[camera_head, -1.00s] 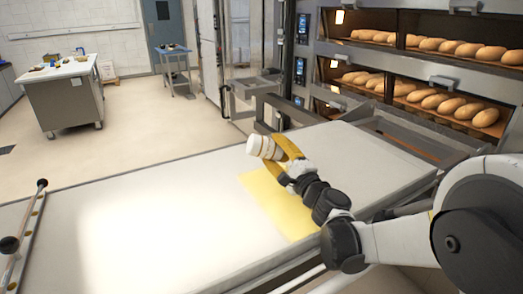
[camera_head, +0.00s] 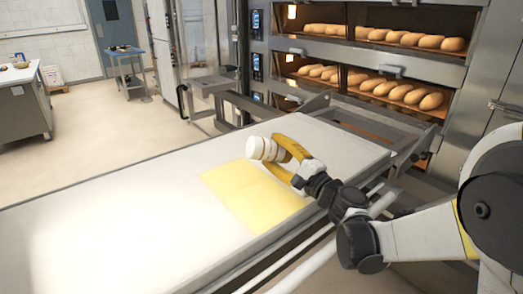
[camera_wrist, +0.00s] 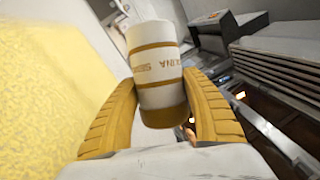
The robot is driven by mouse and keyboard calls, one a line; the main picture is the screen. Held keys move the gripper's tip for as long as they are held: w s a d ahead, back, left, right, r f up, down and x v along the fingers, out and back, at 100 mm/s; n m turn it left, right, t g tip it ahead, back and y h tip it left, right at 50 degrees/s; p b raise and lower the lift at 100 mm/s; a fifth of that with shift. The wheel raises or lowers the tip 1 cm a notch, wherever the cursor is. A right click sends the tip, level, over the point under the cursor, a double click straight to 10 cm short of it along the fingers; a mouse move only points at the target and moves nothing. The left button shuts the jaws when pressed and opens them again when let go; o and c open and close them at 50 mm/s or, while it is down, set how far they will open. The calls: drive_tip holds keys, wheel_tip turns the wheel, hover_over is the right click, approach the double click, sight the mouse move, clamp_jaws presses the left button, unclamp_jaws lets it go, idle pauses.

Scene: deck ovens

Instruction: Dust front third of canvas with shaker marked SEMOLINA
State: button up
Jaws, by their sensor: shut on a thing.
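My gripper (camera_head: 275,151) is shut on a white shaker (camera_head: 259,149) with gold bands, held tilted well over above the canvas. In the wrist view the shaker (camera_wrist: 157,68) sits between both yellow fingers. Its lettering is upside down and partly turned away; the visible letters fit SEMOLINA. The pale canvas (camera_head: 120,210) lies on a long flat loader. A yellow patch of dusting (camera_head: 245,190) covers part of it, below and left of my gripper. The wrist view shows this yellow dusting (camera_wrist: 40,100) as grainy at left. The shaker's top end is hidden there.
Deck ovens (camera_head: 385,60) with loaves stand behind the loader's far end. A metal rail (camera_head: 310,250) runs along the loader's near side. A blue trolley (camera_head: 128,65) and a steel worktable (camera_head: 22,100) stand farther back, with open floor between.

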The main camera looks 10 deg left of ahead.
sight(289, 155)
drive_tip(key=d, duration=0.3)
drive_tip(key=shift+s+d, duration=0.1)
drive_tip(key=shift+d, duration=0.1)
drive_tip(key=w+d, duration=0.4)
drive_tip(key=d, duration=0.3)
drive_tip(key=w+d+r+n+h+p, duration=0.1)
drive_tip(key=r+n+h+p, duration=0.2)
drive_tip(key=n+p, duration=0.3)
drive_tip(key=w+d+r+n+h+p, duration=0.1)
drive_tip(key=r+n+h+p, duration=0.3)
drive_tip(key=n, duration=0.7)
drive_tip(key=shift+w+d+r+n+p, duration=0.15)
drive_tip(key=shift+d+r+n+p, duration=0.25)
drive_tip(key=shift+d+p, duration=0.55)
drive_tip(key=shift+a+f, duration=0.1)
drive_tip(key=shift+a, duration=0.1)
drive_tip(key=s+d+f+m+h+b, duration=0.2)
drive_tip(key=s+d+f+h+b, duration=0.1)
drive_tip(key=s+d+f, duration=0.7)
drive_tip(key=s+d+b, duration=0.1)
drive_tip(key=s+d, duration=0.3)
drive_tip(key=s, duration=0.1)
drive_tip(key=shift+d+f+m+t, duration=0.15)
drive_tip(key=shift+d+m+t, duration=0.15)
drive_tip(key=shift+t, duration=0.1)
